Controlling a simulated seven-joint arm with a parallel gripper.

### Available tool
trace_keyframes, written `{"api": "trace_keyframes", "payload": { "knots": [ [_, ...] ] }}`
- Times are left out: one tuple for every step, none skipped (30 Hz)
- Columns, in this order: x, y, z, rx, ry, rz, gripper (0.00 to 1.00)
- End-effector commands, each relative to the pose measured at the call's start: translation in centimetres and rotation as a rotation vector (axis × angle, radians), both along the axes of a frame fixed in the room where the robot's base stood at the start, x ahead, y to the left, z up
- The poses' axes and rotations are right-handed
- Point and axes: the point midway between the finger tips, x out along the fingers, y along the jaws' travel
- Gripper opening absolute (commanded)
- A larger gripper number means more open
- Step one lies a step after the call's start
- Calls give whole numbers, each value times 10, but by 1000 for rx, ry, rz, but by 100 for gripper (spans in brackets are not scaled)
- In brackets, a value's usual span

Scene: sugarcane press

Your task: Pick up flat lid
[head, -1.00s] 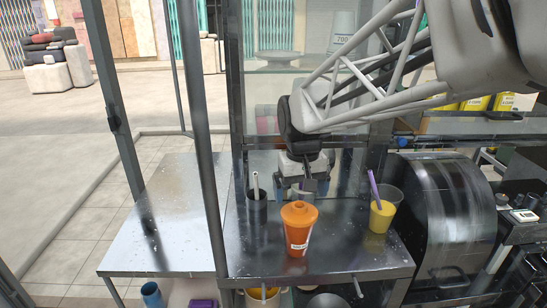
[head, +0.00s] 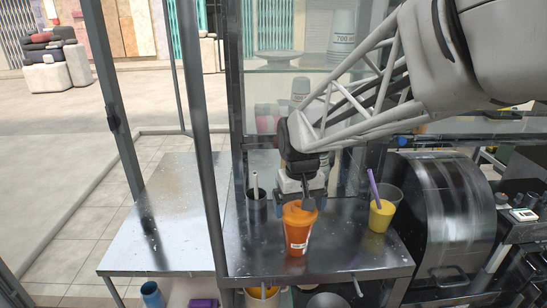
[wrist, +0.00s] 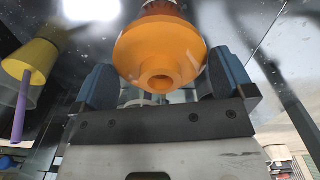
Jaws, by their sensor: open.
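An orange cup (head: 297,238) with a pale label stands upright on the dark metal counter. An orange lid (head: 296,213) with a raised middle sits on it. A small gap seems to show beside each finger.
A clear cup with yellow contents (head: 381,216) and a purple straw stands right of the orange cup. A dark holder (head: 257,207) with a pale stick stands to its left. The metal counter (head: 165,225) at left is bare. A dark drum machine (head: 450,215) is at right.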

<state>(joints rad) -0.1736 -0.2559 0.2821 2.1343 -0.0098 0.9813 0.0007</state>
Motion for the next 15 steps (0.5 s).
{"api": "trace_keyframes", "payload": {
  "knots": [
    [0, 0, 0, 0, 0, 0, 100],
    [0, 0, 0, 0, 0, 0, 98],
    [0, 0, 0, 0, 0, 0, 92],
    [0, 0, 0, 0, 0, 0, 88],
    [0, 0, 0, 0, 0, 0, 83],
    [0, 0, 0, 0, 0, 0, 77],
    [0, 0, 0, 0, 0, 0, 72],
    [0, 0, 0, 0, 0, 0, 72],
    [0, 0, 0, 0, 0, 0, 72],
    [0, 0, 0, 0, 0, 0, 72],
    [0, 0, 0, 0, 0, 0, 69],
    [0, 0, 0, 0, 0, 0, 68],
    [0, 0, 0, 0, 0, 0, 68],
    [0, 0, 0, 0, 0, 0, 68],
    [0, 0, 0, 0, 0, 0, 68]
  ]
}}
